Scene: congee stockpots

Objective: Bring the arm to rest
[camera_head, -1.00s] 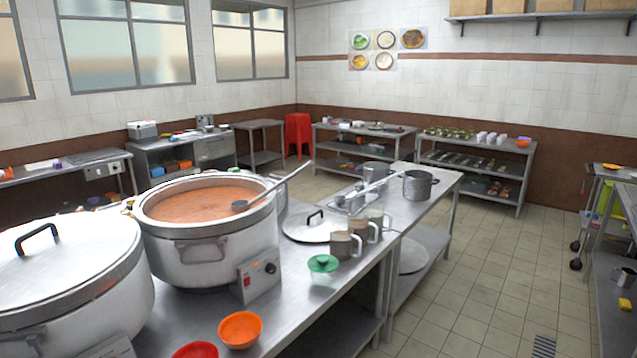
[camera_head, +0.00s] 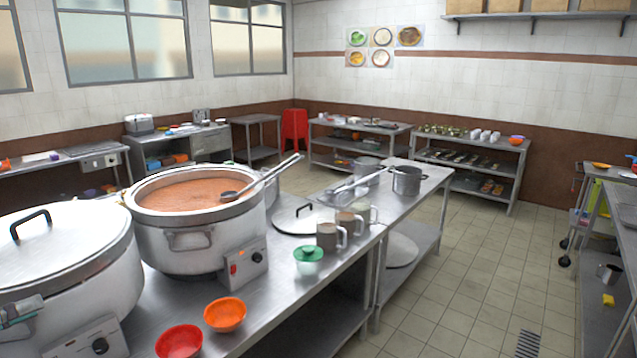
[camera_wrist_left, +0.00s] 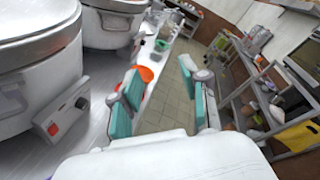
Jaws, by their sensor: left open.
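My left gripper (camera_head: 18,312) shows only in part at the left edge of the head view, in front of the side of the lidded stockpot (camera_head: 62,255). In the left wrist view its two teal-padded fingers (camera_wrist_left: 158,80) stand wide apart with nothing between them. The fingers look clear of the pots and the counter in that view, with the floor behind the gap. My right gripper is in neither view.
An open stockpot (camera_head: 165,240) of reddish congee holds a ladle (camera_head: 265,177). The tiled floor (camera_head: 470,270) at right is clear.

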